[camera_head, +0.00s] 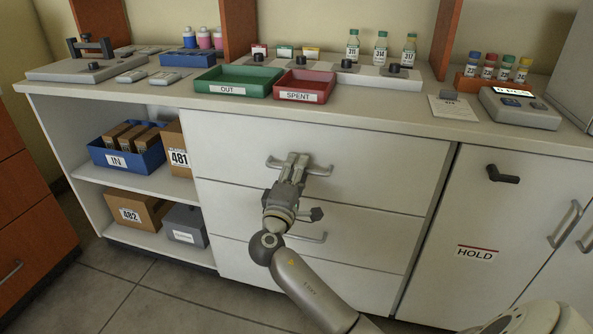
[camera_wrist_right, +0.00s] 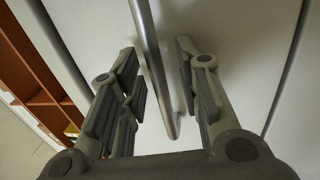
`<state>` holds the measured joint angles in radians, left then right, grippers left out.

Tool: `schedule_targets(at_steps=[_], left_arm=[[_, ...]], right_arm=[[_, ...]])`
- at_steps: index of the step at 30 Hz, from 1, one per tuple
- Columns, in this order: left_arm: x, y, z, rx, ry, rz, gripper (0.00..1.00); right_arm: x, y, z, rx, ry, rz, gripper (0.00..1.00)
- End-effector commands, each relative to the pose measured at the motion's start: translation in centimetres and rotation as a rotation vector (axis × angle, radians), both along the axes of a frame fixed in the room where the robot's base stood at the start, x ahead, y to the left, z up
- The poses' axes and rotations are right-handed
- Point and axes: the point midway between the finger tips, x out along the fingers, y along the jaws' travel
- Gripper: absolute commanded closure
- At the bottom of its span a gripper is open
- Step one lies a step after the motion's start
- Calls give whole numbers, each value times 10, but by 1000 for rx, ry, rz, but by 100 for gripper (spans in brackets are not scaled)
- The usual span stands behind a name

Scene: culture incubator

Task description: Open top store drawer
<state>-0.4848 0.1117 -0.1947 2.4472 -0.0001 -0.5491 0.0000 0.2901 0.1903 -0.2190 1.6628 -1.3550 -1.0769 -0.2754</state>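The top drawer (camera_head: 232,146) is the upper of three white fronts under the counter. It sits flush and closed. Its bar handle (camera_head: 319,171) runs across the front. My right gripper (camera_head: 296,160) is at the middle of this handle. In the right wrist view, the handle bar (camera_wrist_right: 152,60) passes between the two fingers of my right gripper (camera_wrist_right: 163,80). The fingers are apart, with visible gaps on both sides of the bar. My left gripper is not in view.
Lower drawer fronts (camera_head: 365,262) are closed. Left are open shelves with a blue IN bin (camera_head: 126,160) and boxes. On the counter (camera_head: 215,101) stand a green OUT tray (camera_head: 238,82), a red SPENT tray (camera_head: 304,87) and bottles. A HOLD door (camera_head: 478,210) is right. The floor in front is clear.

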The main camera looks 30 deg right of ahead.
Motion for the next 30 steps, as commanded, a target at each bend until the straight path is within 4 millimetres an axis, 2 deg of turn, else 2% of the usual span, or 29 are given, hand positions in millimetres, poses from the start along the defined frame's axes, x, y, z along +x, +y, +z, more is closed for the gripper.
schedule_targets(at_steps=[3, 11, 23, 30], left_arm=[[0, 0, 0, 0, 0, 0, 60], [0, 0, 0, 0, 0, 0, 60], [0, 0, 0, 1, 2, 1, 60], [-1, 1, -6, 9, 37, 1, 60]], right_arm=[[0, 0, 0, 0, 0, 0, 68], [0, 0, 0, 0, 0, 0, 100], [-1, 2, -1, 1, 1, 1, 100], [-12, 15, -2, 3, 3, 2, 100]])
